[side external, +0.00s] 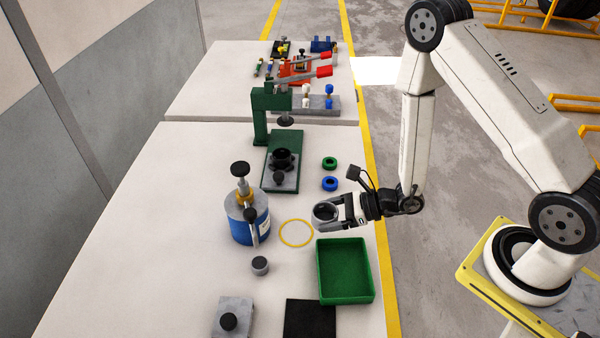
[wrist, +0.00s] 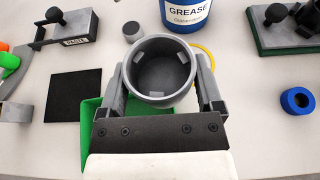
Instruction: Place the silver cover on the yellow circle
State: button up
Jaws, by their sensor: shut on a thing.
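The silver cover (wrist: 160,72) is a round grey cup with its open side facing the wrist camera. My gripper (wrist: 163,85) is shut on it, with one finger on each side. In the side view the cover (side external: 325,213) is held to the upper right of the yellow circle (side external: 296,233), apparently above the table; the exact height is unclear. The yellow circle is a thin ring flat on the white table. In the wrist view only part of the yellow circle (wrist: 208,52) shows; the cover and a finger hide the rest.
A green tray (side external: 371,268) lies just below the gripper in the picture. A blue grease can (side external: 248,226) stands left of the circle, and a small grey cylinder (side external: 260,266) is below left. Blue (side external: 330,184) and green (side external: 330,163) rings lie farther back.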

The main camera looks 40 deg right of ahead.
send_over(300, 232)
jog(key=s, duration=0.1)
jog(key=f, duration=0.5)
jog(key=shift+s+f, duration=0.2)
jog(key=shift+f, duration=0.1)
jog(key=shift+w+f, duration=0.5)
jog(key=shift+f, duration=0.1)
jog(key=shift+f, duration=0.1)
jog(key=shift+w+f, duration=0.15)
jog(key=shift+w, duration=0.05)
jog(key=shift+w+f, duration=0.1)
jog(key=shift+f, duration=1.45)
jog(key=shift+f, duration=0.15)
jog(key=o, duration=1.2)
jog(key=shift+c, duration=0.2)
